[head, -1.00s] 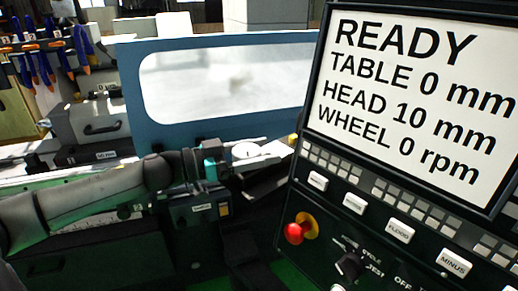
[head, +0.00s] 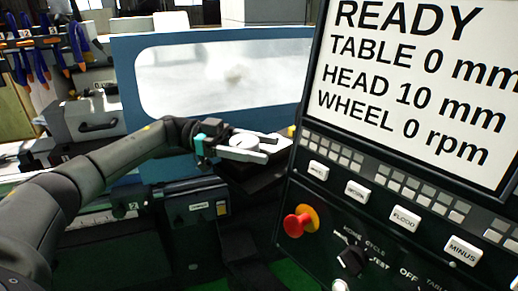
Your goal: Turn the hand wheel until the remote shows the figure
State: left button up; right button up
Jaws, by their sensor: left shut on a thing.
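My left gripper (head: 262,147) reaches in from the left, in front of the machine's window. Its pale fingers are shut on a dark, flat thing that looks like the remote (head: 262,176), which shows below and behind them. The remote's own readout is not legible. The big screen (head: 415,85) on the right reads READY, TABLE 0 mm, HEAD 10 mm, WHEEL 0 rpm. My right gripper is out of view.
The slanted control panel (head: 340,205) stands close on the right, with a red emergency button (head: 298,223), a dark knob (head: 352,258) and labelled white keys. The blue window frame (head: 125,85) rises behind the gripper. A grey toolbox (head: 88,118) and blue-handled tools (head: 45,50) are at far left.

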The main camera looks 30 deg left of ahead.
pick_arm(q)
jog(key=shift+s+d+f+m+g+b, duration=0.15)
jog(key=shift+m+g+b, duration=0.35)
jog(key=shift+m+g, duration=0.55)
jog(key=shift+s+a+r+m+g+b, duration=0.1)
jog(key=shift+s+m+g+b, duration=0.3)
jog(key=shift+g, duration=1.05)
jog(key=shift+m+g, duration=0.3)
jog(key=shift+m, duration=0.05)
jog(key=o, duration=1.3)
